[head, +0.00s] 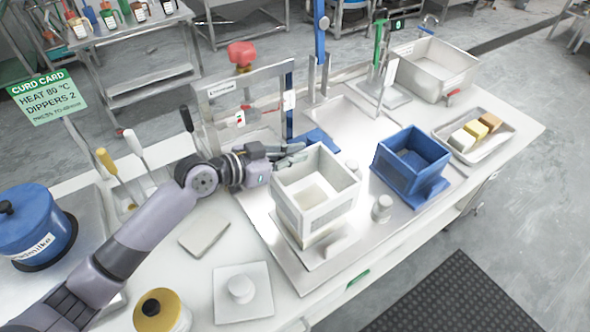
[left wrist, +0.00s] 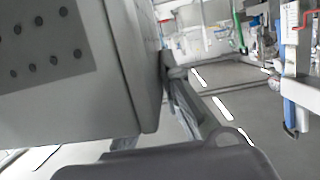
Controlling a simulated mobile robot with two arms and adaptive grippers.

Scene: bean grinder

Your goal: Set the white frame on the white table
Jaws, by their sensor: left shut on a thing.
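The white frame (head: 322,212) is an open square box with pale walls. It is upright over the front part of the grey metal tray on the white table (head: 225,228). My left gripper (head: 290,160) is shut on the frame's back left wall, near the rim. In the left wrist view the frame (left wrist: 95,105) fills the left side, showing a panel with small holes, and a dark finger of my left gripper (left wrist: 180,105) lies against its edge. A pale base shows under the frame; I cannot tell whether they touch. My right gripper is not in view.
A blue box (head: 410,160) stands on the tray (head: 284,252) to the right. A small pale cylinder (head: 382,208) is between them. A press with a red knob (head: 241,55) is behind. A blue pot (head: 35,225) is at the left. Blocks lie on a small tray (head: 508,131) at right.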

